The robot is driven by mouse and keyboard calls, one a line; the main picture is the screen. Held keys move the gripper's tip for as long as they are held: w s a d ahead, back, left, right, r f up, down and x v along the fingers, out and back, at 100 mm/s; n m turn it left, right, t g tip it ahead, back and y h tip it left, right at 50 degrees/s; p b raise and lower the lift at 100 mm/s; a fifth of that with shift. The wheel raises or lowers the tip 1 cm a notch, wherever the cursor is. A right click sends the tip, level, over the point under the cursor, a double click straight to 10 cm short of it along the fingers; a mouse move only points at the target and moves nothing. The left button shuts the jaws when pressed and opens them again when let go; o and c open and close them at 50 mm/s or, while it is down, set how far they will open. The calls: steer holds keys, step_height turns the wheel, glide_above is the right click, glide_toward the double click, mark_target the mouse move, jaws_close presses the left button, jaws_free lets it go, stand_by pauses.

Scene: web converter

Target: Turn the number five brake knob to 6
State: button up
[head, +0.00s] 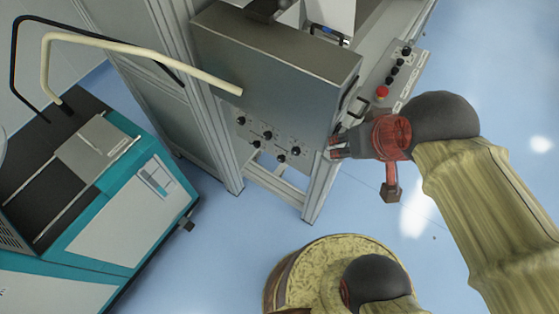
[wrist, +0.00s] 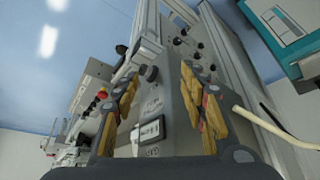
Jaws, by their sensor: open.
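Several black brake knobs sit in two rows on the lower front panel of a grey metal box (head: 280,60). In the head view, one knob is at the upper left (head: 241,120) and one at the right end (head: 295,151). Their numbers and settings are too small to read, so I cannot tell which is number five. My gripper (head: 333,147) is open and empty, just right of the panel's right edge. More knobs (wrist: 195,57) lie beyond.
A control box with a red button (head: 382,92) stands at the back right. A teal and grey machine (head: 125,220) with a cream bent tube (head: 140,50) stands at the left. Metal frame posts (head: 320,190) border the panel. Blue floor is clear in front.

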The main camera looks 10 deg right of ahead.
steer(key=m+t+h+p, duration=0.3)
steer(key=m+t+h, duration=0.7)
steer(key=m, duration=2.6)
glide_toward(280, 161)
steer(key=w+g+h, duration=0.2)
steer(key=shift+b+x, duration=0.6)
steer(key=shift+x, duration=3.15)
steer(key=shift+a+r, duration=0.15)
steer(key=shift+r, duration=0.05)
steer(key=shift+c, duration=0.4)
